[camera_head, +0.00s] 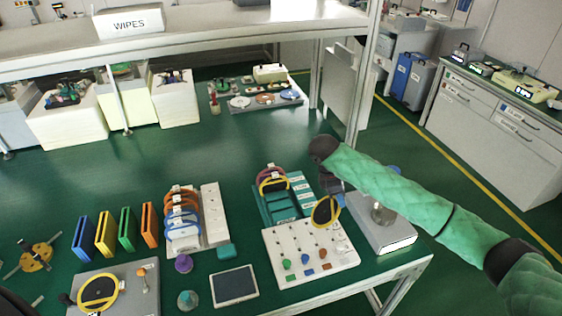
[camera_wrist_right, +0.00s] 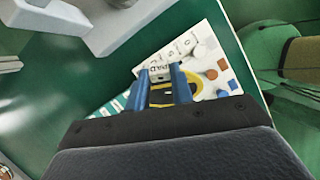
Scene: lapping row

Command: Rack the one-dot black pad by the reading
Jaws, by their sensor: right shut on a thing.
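My right gripper (camera_head: 334,190) is shut on a black pad with a yellow ring (camera_head: 325,211), held above the white board. In the right wrist view the blue fingers (camera_wrist_right: 163,88) close on a white tab lettered PAD (camera_wrist_right: 158,71); the yellow ring (camera_wrist_right: 165,95) shows between them. Its dots cannot be made out. Another yellow-ringed black pad (camera_head: 98,292) lies on a grey machine.
The white board (camera_head: 290,245) with coloured shapes lies in front of the rack. A grey device (camera_head: 384,228) with a lit display stands right, its reading illegible. A white rack with blue and orange rings (camera_head: 183,215) and coloured plates (camera_head: 127,229) stand left.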

